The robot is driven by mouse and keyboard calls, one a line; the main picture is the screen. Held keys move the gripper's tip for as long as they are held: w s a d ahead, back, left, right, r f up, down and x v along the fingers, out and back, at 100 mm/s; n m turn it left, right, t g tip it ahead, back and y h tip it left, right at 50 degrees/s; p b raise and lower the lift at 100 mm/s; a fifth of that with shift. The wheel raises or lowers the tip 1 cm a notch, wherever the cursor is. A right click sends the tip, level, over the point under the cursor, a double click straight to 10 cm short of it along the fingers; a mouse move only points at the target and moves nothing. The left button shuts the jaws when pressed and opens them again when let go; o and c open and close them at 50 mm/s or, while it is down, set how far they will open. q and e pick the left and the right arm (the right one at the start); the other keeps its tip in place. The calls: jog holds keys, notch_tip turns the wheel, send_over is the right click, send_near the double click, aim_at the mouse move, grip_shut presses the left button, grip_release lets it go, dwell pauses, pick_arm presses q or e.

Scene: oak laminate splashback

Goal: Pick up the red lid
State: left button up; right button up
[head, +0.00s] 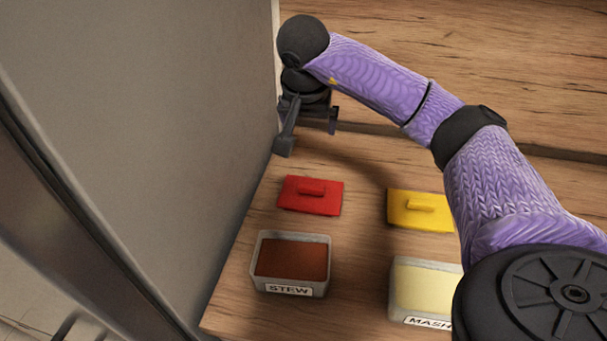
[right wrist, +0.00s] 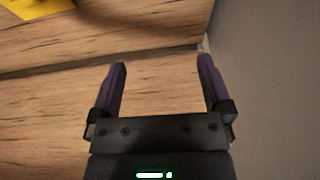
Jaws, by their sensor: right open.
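The red lid (head: 311,195) lies flat on the wooden counter in the head view, with its raised handle bar on top. It is behind the grey container labelled STEW (head: 291,290), whose brown filling is uncovered. My right gripper (head: 307,132) is above the counter, beyond the lid and close to the grey panel on the left. In the right wrist view my right gripper (right wrist: 161,80) is open, with nothing between its fingers. The red lid does not show in the right wrist view. My left gripper is not in view.
A yellow lid (head: 420,210) lies to the right of the red one; its corner shows in the wrist view (right wrist: 35,8). A container labelled MASH (head: 408,318) is partly hidden by my right arm. A tall grey panel (head: 160,120) borders the counter (head: 360,215) at left.

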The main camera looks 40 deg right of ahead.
notch_tip(320, 180, down, 4)
jog(key=b, duration=0.8)
send_near(311, 187)
jog(key=w, duration=0.1)
jog(key=b+x, duration=0.1)
jog(key=x, duration=0.2)
jog(key=b+x, duration=0.1)
jog(key=x, duration=0.2)
jog(key=s+b+x, duration=0.1)
jog(key=x, duration=0.2)
jog(key=shift+f, duration=0.25)
jog(key=shift+d+f, duration=0.1)
jog(key=shift+c, duration=0.5)
jog(key=c, duration=0.8)
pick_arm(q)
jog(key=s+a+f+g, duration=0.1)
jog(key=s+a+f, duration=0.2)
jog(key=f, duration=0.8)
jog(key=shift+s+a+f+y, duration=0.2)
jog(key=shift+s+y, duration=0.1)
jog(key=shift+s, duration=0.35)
pick_arm(e)
jog(key=shift+r, duration=0.25)
jog(key=shift+c, duration=0.2)
